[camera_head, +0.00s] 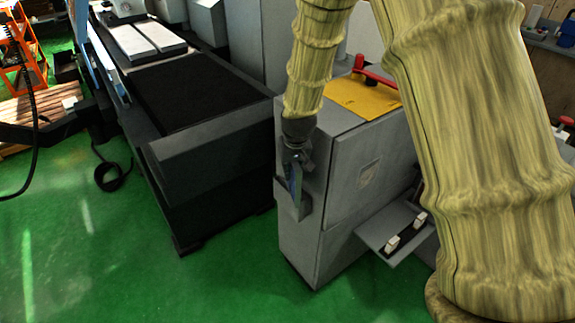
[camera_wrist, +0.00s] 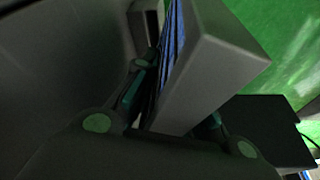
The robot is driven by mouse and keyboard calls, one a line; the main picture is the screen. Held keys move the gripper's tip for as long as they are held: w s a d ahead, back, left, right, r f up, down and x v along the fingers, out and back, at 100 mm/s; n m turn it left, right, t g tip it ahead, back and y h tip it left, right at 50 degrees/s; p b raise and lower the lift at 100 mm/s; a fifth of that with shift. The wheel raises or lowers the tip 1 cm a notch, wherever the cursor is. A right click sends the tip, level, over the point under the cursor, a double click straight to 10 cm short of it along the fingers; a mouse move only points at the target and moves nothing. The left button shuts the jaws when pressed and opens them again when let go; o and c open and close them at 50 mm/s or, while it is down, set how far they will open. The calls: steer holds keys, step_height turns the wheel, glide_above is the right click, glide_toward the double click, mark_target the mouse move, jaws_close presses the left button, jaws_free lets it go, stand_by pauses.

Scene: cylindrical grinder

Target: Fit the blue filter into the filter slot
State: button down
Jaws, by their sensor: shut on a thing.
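The blue filter (camera_head: 293,181) is a thin pleated panel, seen edge-on in the head view. My gripper (camera_head: 294,160) is shut on it, pointing down at the side of the grey cabinet. The filter slot (camera_head: 303,207) is a grey open-topped bracket on that side; the filter's lower part is at its mouth. In the wrist view the blue pleats (camera_wrist: 172,45) show beside the slot's pale grey wall (camera_wrist: 210,70), between the fingers of my gripper (camera_wrist: 170,105). How deep the filter sits, and whether it touches the walls, I cannot tell.
The grey cabinet (camera_head: 350,185) has a yellow top panel (camera_head: 362,97) with a red handle (camera_head: 372,74). A dark machine bed (camera_head: 215,165) stands close at its left. A small shelf with white pieces (camera_head: 397,240) juts out at the right. Green floor (camera_head: 150,275) is clear in front.

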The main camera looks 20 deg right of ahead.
steer(key=w+f+p, duration=0.2)
steer(key=w+f, duration=0.2)
steer(key=w, duration=0.2)
steer(key=shift+w+d, duration=0.25)
steer(key=shift+d, duration=0.2)
steer(key=shift+f, duration=0.5)
steer(key=c, duration=1.5)
jaws_free()
steer(key=shift+o, duration=0.2)
steer(key=b+v, duration=0.1)
steer(key=v, duration=1.1)
steer(key=shift+r+b, duration=0.3)
steer(key=shift+r, duration=0.1)
